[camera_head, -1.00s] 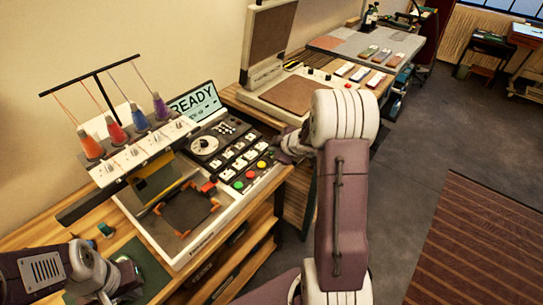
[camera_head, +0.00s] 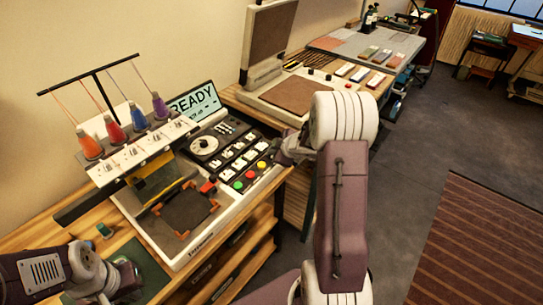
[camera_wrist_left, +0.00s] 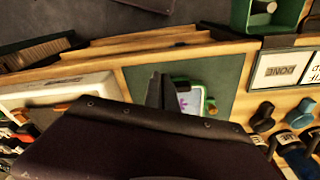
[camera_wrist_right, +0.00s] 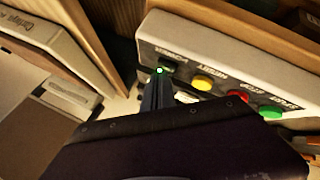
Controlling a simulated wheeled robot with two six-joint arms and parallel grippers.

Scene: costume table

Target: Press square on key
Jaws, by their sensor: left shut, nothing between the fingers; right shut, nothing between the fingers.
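The embroidery machine's front control strip shows close up in the right wrist view. A small dark square key (camera_wrist_right: 171,69) sits by the "POWER" lettering, with a lit green dot at its edge. My right gripper (camera_wrist_right: 158,92) is shut and empty, its tips just in front of this key; I cannot tell whether they touch it. In the head view my right gripper (camera_head: 281,152) is at the right end of the button row, hiding the key. My left gripper (camera_head: 128,277) is shut and empty at the lower left, above the table; it also shows in the left wrist view (camera_wrist_left: 160,90).
Yellow (camera_wrist_right: 203,83), red (camera_wrist_right: 238,102) and green (camera_wrist_right: 270,112) round buttons line the same strip. The screen (camera_head: 195,102) reads "READY". Several thread spools (camera_head: 138,117) stand over the machine. A green-framed device (camera_wrist_left: 190,98) lies under my left gripper.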

